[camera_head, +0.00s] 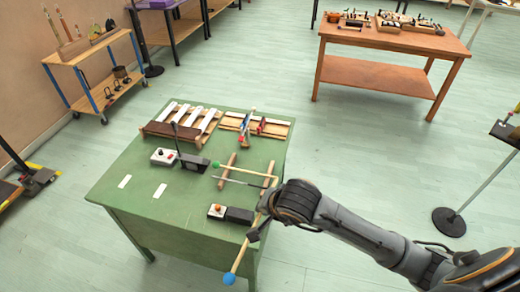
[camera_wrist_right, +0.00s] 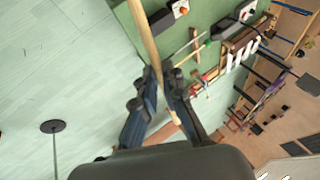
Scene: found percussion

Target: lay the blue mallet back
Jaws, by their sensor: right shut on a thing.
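The blue mallet has a blue head (camera_head: 229,279) and a pale wooden shaft (camera_wrist_right: 145,32). My right gripper (camera_wrist_right: 160,76) is shut on the shaft; in the head view it (camera_head: 260,222) is at the green table's right edge. The blue head hangs out past the table's front edge, lower in the picture. Two wooden bars, a left one (camera_head: 226,172) and a right one (camera_head: 270,170), lie on the table just beyond the gripper. A green-headed mallet (camera_head: 216,164) and a thin grey stick (camera_head: 235,181) lie across them. My left gripper is out of view.
The green table (camera_head: 140,205) also holds a dark box with an orange button (camera_head: 217,211), a white box (camera_head: 164,157), a microphone (camera_head: 178,140), a row of white bars (camera_head: 185,116) and a wooden tray (camera_head: 278,130). A stand with a round base (camera_head: 449,222) is at right.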

